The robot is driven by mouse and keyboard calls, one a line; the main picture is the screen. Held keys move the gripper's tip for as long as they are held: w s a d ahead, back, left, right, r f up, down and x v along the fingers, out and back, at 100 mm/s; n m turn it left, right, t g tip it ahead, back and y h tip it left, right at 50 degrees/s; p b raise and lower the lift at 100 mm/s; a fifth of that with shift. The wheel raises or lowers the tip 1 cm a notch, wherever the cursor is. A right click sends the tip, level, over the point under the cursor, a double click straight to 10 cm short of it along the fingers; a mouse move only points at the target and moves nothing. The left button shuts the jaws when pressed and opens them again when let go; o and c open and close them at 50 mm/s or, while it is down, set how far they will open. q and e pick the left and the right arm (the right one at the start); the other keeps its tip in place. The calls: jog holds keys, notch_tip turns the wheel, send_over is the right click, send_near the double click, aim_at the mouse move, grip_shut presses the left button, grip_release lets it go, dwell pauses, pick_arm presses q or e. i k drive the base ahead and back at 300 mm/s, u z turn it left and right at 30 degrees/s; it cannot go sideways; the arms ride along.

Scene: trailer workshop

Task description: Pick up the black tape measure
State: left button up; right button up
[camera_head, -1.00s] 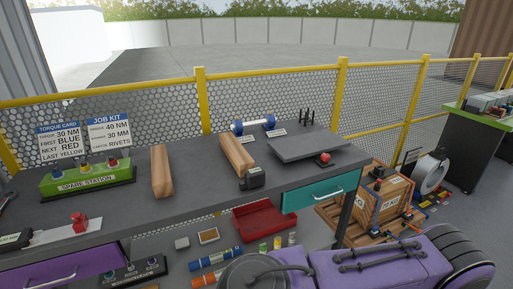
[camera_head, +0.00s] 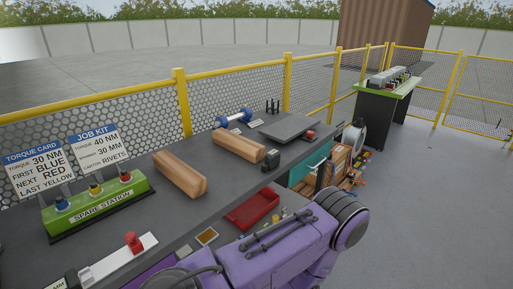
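A small black boxy object (camera_head: 271,159), which looks like the black tape measure, sits on the dark grey workbench (camera_head: 225,194). It is close to the right end of a wooden block (camera_head: 239,145), in front of the grey plate. Neither of my grippers shows in the head view, so I cannot see their fingers. Nothing is seen touching the tape measure.
A second wooden block (camera_head: 180,174), the green spare station (camera_head: 97,205) and a red knob on a white strip (camera_head: 133,242) stand to the left. A grey plate (camera_head: 288,129) lies behind. A red tray (camera_head: 252,210) is below the bench edge. Open floor (camera_head: 430,200) lies right.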

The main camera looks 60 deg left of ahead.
aim_at(273, 158)
jog(key=u, duration=1.7)
